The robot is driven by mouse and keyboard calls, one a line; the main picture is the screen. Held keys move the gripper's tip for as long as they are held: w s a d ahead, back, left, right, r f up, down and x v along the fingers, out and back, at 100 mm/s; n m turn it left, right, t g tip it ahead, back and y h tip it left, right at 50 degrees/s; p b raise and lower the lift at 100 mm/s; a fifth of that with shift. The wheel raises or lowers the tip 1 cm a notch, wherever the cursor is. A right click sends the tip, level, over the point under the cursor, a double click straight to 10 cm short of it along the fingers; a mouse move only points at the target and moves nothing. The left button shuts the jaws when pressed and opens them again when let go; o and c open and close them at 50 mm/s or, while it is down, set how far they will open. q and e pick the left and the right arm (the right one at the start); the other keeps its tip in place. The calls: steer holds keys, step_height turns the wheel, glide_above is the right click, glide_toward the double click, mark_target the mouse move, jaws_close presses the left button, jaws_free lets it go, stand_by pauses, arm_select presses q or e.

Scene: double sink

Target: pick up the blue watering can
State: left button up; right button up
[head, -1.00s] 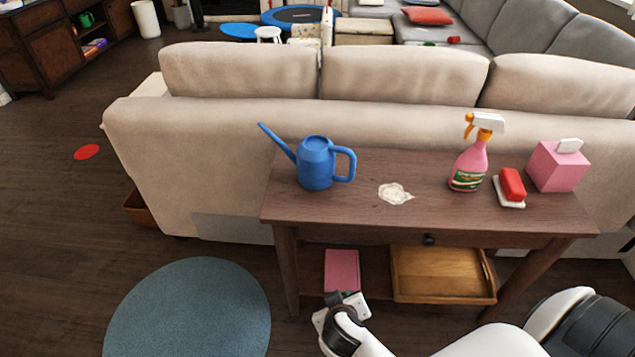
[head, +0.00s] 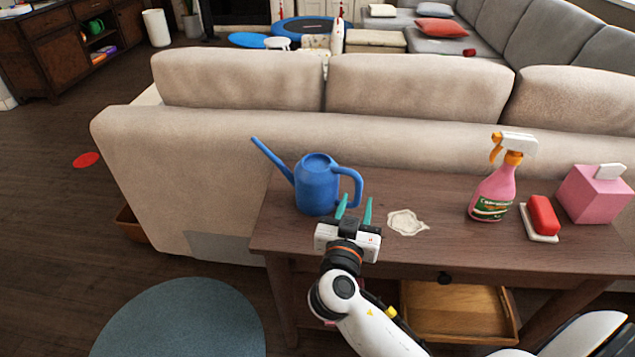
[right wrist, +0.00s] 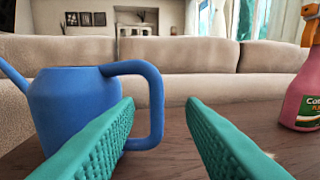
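The blue watering can (head: 317,186) stands upright on the left part of the wooden console table, its spout pointing up and left and its handle on the right. My right gripper (head: 355,207) is open, with teal fingers just in front of the handle. In the right wrist view the can (right wrist: 72,108) fills the left side. Its handle (right wrist: 154,100) lies ahead of the open fingers (right wrist: 160,125), near the left one, with nothing held. Whether the left finger touches the can is unclear. My left gripper is not in view.
On the wooden table (head: 440,240) are a white crumpled patch (head: 405,222), a pink spray bottle (head: 493,190), a red sponge on a white dish (head: 543,217) and a pink box (head: 592,195). A beige sofa (head: 420,135) stands close behind. A wooden tray (head: 455,312) sits on the lower shelf.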

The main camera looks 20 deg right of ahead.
mark_target(358, 190)
steer(key=x, duration=0.6)
steer(key=shift+w+a+f, duration=0.1)
steer(key=shift+w+f, duration=0.05)
steer(key=shift+f, duration=0.05)
jaws_close()
steer(key=shift+r, duration=0.1)
